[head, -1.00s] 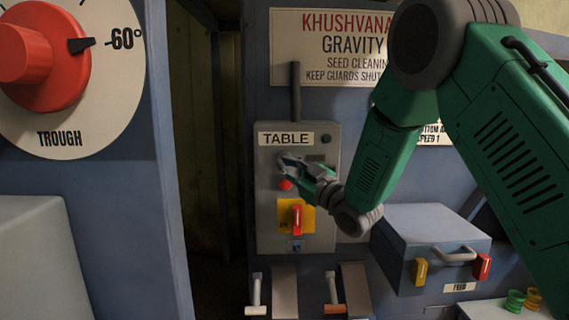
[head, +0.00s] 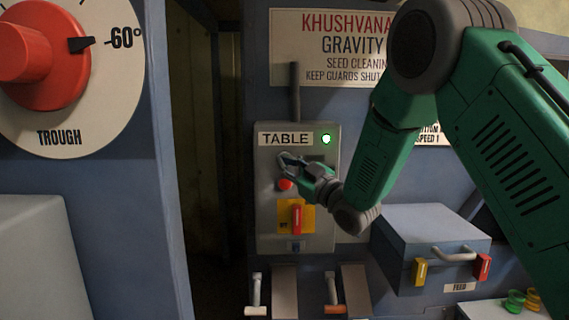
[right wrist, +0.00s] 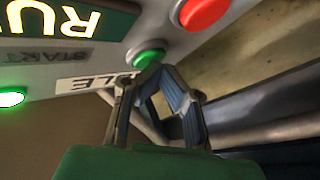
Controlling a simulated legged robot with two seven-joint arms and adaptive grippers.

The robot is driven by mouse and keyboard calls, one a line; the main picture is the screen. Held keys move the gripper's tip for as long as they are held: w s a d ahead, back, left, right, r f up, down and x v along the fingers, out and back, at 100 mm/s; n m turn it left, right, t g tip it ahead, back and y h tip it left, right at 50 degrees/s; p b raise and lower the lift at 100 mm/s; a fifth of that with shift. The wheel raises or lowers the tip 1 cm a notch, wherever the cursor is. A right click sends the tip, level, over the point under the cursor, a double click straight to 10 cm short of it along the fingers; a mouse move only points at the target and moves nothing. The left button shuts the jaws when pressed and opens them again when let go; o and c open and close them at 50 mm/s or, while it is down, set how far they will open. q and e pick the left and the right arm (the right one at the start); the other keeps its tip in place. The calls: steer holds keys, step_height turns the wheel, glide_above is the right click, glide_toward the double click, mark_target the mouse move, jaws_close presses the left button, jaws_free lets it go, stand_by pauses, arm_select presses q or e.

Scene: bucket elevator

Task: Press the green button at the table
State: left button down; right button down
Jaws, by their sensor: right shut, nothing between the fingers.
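The grey control box (head: 265,222) labelled TABLE is on the blue machine in the head view. The green button (right wrist: 149,56) shows in the right wrist view, beside a START label (right wrist: 62,51); in the head view my gripper covers it. My right gripper (head: 284,158) is shut and empty, its fingertips at the green button. The tips (right wrist: 150,72) overlap the button's edge in the right wrist view; I cannot tell whether they press it. A green lamp (head: 326,139) at the box's upper right is lit. My left gripper is not in view.
A red button (head: 285,184) is just below my gripper, with a red rotary switch (head: 297,218) on a yellow plate under it. A blue feed box (head: 430,235) stands at the right. A large red trough dial (head: 45,55) is at the left.

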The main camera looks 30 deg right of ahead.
stand_by(0.4)
steer(key=shift+s+a, duration=0.35)
steer(key=shift+s, duration=0.45)
steer(key=s+a, duration=0.1)
steer(key=s+b, duration=0.1)
steer(key=s+a, duration=0.1)
steer(key=s, duration=0.1)
steer(key=shift+s+a, duration=0.1)
steer(key=shift+a, duration=0.25)
stand_by(0.6)
